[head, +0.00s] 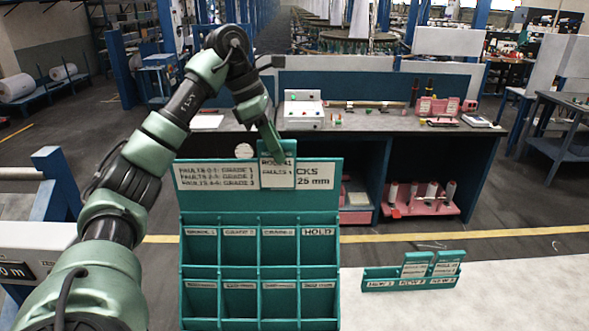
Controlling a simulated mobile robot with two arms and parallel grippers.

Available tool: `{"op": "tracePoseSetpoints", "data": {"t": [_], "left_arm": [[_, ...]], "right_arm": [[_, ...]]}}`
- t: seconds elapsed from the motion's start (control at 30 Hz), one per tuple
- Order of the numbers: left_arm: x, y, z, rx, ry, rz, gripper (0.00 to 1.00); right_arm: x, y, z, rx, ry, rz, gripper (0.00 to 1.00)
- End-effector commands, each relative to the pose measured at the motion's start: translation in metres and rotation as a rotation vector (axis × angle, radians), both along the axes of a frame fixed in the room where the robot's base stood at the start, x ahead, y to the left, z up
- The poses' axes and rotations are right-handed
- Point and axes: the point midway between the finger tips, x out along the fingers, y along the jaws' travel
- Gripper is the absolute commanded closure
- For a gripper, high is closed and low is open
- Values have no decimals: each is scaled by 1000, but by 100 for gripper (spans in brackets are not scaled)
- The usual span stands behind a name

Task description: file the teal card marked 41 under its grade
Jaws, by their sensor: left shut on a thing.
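The teal card marked 41 (278,175) is upright in front of the header board of the teal rack (260,214). A faults line shows under its number, but the digit is too small to read surely. My left gripper (277,154) is shut on the card's upper part, above the pockets. The header lists fault ranges for grades 1 to 3; the card hides part of it. The upper pocket row is labelled, left to right, apparently Grade 1 (201,249), Grade 2 (240,249), Grade 3 (279,249) and Hold (318,249). The lower row's labels are unreadable. My right gripper is out of view.
A low teal holder (410,283) marked New 1 to New 3 lies right of the rack on a pale surface. It carries two cards (416,265). A grey workbench (380,119) with a control box (302,112) stands behind the rack.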

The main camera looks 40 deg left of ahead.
Motion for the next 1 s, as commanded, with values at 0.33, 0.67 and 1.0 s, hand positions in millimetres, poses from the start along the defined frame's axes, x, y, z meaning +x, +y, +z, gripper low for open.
{"op": "tracePoseSetpoints", "data": {"t": [0.33,0.67,1.0], "left_arm": [[-1,3,-19,1,4,21,100],[-1,3,-49,1,5,17,100],[0,2,-67,0,0,17,100]], "right_arm": [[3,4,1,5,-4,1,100],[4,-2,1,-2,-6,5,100],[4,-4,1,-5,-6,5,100]]}}
